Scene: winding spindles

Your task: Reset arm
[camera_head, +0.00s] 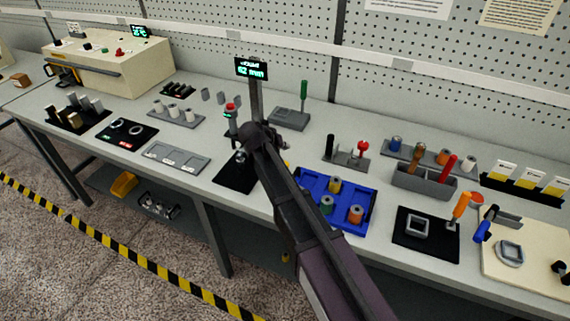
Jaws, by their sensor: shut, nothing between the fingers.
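My arm reaches up from the bottom of the head view to the middle of the workbench (222,174). Its dark end with my gripper (241,156) is over a black mat (232,180), in front of the display post. The gripper is small and dark here, and its fingers are hard to make out. It is shut and holds nothing that I can see. The arm hides part of the bench behind it.
A blue tray (313,206) with several spools is right of my arm. Left are a grey plate (176,157) and a cream machine (112,62). A display (251,69) stands behind. A tool holder (422,187) and a black mat (428,249) are at right.

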